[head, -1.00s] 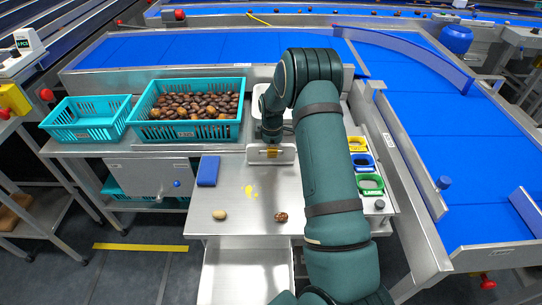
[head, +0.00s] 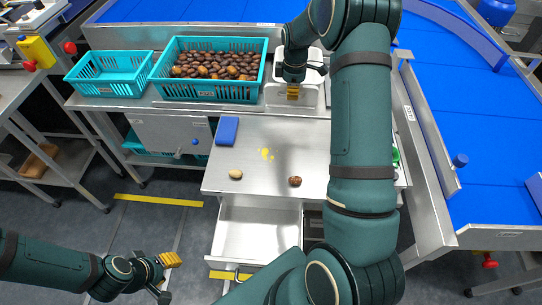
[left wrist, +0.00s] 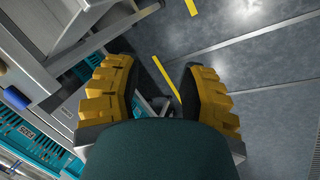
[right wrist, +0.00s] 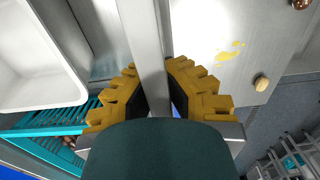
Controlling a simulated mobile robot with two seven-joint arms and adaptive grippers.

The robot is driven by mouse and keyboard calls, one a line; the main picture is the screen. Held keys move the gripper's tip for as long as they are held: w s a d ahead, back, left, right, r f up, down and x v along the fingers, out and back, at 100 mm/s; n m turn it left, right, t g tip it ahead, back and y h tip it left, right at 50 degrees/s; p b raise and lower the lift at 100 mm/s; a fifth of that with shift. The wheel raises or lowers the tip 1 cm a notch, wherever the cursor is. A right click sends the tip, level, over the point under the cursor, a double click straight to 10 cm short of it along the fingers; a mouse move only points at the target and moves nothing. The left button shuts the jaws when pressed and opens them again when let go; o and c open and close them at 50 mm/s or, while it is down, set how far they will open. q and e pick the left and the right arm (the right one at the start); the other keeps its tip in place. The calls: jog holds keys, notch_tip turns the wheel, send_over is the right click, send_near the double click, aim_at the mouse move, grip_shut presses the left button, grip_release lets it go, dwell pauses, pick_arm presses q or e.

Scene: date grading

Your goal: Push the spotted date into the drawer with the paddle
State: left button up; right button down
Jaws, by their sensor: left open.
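The spotted date (head: 295,181) is brown and lies on the steel table near its front edge. It shows partly at the top right corner of the right wrist view (right wrist: 301,4). The drawer (head: 257,230) stands pulled out below the table front and looks empty. My right gripper (head: 293,94) is above the table's back edge, well behind the date; its fingers are apart with a steel ledge (right wrist: 145,45) seen between them. My left gripper (head: 170,262) is open and empty over the floor, left of the drawer.
A pale date (head: 235,174) and a blue block (head: 227,130) lie on the table, with yellow marks between. A teal crate of dates (head: 211,90), an empty teal crate (head: 108,90) and a white tray (head: 313,58) stand behind. A blue conveyor (head: 490,130) runs along the right.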

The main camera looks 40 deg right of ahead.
dwell(0.6)
